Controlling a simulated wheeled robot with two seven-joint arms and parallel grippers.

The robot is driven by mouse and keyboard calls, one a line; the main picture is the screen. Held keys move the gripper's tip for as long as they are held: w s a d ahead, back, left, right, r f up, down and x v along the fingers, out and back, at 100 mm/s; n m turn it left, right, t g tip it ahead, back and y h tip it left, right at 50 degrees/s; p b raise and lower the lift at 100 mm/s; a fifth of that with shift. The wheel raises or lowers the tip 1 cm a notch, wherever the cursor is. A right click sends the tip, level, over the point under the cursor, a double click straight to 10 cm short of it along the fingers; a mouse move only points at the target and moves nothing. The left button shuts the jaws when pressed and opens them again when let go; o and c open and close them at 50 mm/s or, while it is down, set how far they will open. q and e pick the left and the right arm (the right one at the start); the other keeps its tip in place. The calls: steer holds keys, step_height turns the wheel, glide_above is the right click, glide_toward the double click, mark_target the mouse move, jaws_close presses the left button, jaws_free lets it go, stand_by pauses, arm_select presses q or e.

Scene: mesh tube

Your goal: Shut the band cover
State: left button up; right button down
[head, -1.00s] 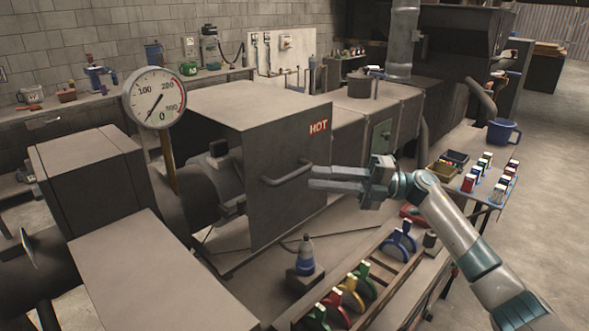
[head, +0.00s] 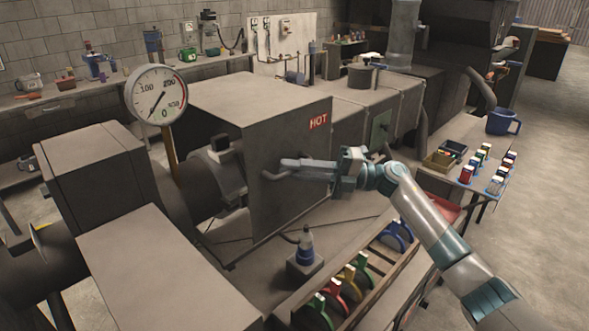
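The band cover appears to be the large dark grey metal box (head: 290,205) around the machine's barrel, with a red HOT label (head: 318,121) on its front face. Its bar handle (head: 268,174) sticks out of that face and is mostly hidden by my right gripper. My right gripper (head: 283,169) is at the handle, its fingers pointing left and overlapping it. I cannot tell whether the fingers are closed on the bar. My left gripper is not in view.
A round dial gauge (head: 157,94) stands left of the cover. Below the cover are a small blue-banded cone-shaped object (head: 305,248) and a wooden rack (head: 385,285) of coloured rings.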

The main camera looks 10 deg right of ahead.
mark_target(281, 174)
steer(key=shift+s+a+f+p, duration=0.15)
steer(key=shift+s+a, duration=0.25)
steer(key=shift+a, duration=0.2)
steer(key=shift+s+a+r+p, duration=0.1)
steer(key=shift+s+a+p, duration=0.1)
steer(key=shift+s+a, duration=0.3)
steer(key=shift+s+a+f+p, duration=0.15)
steer(key=shift+s+a, duration=0.15)
steer(key=shift+a, duration=0.4)
steer(key=c, duration=2)
jaws_free()
steer(key=shift+c, duration=0.2)
steer(key=shift+a+r, duration=0.1)
steer(key=shift+r, duration=0.05)
